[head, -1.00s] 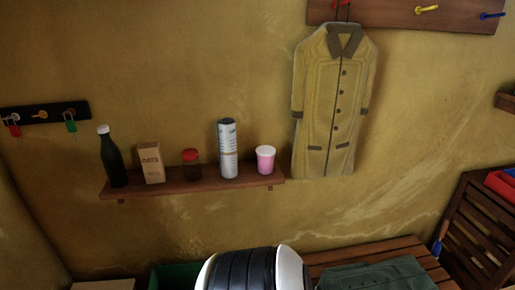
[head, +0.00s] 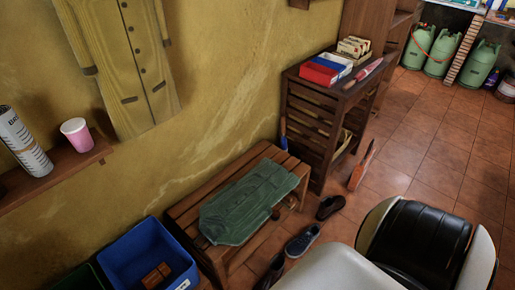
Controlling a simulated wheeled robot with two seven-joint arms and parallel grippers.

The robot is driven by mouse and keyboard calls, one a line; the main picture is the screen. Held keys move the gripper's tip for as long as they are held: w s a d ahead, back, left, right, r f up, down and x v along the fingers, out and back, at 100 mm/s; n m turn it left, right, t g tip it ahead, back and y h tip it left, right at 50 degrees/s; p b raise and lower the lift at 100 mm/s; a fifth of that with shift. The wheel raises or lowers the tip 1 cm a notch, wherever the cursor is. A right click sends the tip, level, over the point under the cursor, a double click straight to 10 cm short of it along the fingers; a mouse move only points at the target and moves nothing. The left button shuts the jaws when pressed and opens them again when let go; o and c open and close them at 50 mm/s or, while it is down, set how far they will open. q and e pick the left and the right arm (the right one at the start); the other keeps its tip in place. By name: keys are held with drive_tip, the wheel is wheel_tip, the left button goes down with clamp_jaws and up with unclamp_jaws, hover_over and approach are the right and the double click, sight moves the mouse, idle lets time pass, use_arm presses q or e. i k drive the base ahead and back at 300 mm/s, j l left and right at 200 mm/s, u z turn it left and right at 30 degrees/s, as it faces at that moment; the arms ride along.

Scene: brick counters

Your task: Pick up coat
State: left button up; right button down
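A yellow-tan coat (head: 130,62) with dark buttons hangs flat against the wall at the upper left of the head view. Its top is cut off by the frame edge. A folded green garment (head: 247,203), which may also be a coat, lies on a slatted wooden bench (head: 187,214) by the wall. Neither gripper is in view, and nothing of mine touches either garment. A white and black part of my own body fills the lower right.
A wall shelf (head: 58,172) at the left holds a can (head: 22,140) and a pink cup (head: 76,134). A blue bin (head: 150,250) stands beside the bench. Shoes (head: 303,242) lie in front of it. A dark slatted rack (head: 312,125) stands right.

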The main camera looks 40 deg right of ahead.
sight(233, 214)
drive_tip(key=z, duration=1.25)
drive_tip(key=l+u, duration=0.2)
